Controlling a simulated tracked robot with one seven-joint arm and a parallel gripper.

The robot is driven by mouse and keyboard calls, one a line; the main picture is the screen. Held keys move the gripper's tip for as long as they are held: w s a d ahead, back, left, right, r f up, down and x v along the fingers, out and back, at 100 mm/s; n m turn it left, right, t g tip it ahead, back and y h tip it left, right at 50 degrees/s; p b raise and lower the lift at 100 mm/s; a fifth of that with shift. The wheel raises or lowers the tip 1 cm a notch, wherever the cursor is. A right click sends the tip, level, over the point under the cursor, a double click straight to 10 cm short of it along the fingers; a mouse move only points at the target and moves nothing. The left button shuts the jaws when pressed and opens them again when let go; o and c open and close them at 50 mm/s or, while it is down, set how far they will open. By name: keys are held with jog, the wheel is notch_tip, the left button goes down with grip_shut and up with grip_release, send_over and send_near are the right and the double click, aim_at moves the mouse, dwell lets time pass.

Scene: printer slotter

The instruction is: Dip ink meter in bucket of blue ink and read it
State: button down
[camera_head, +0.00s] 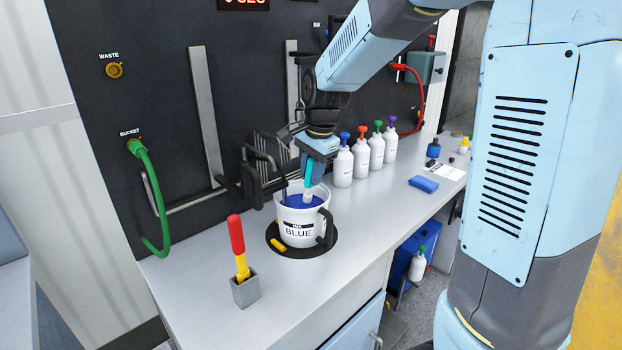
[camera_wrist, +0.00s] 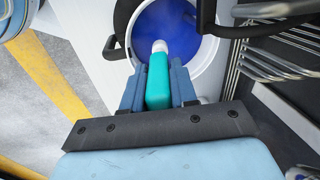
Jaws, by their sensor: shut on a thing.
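My gripper (camera_head: 312,170) is shut on a teal ink meter with a pale tip, directly above the bucket. The ink meter (camera_head: 309,182) points down toward the blue ink. In the wrist view, the ink meter (camera_wrist: 158,80) sits between the two fingers of my gripper (camera_wrist: 158,88), and its white tip overlaps the ink. The white bucket (camera_head: 299,228), labelled BLUE, stands upright on a round black plate on the counter. The blue ink (camera_wrist: 178,32) fills its inside. I cannot tell whether the tip touches the ink.
A red-and-yellow tool (camera_head: 238,245) stands in a grey holder at the front left. White bottles (camera_head: 343,167) with coloured caps line the back. A wire rack (camera_head: 262,172) is behind the bucket. A blue cloth-like item (camera_head: 423,184) lies right. The counter (camera_head: 345,245) right of the bucket is clear.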

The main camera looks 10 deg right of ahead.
jog(key=shift+r, duration=1.9)
jog(key=shift+s, duration=0.1)
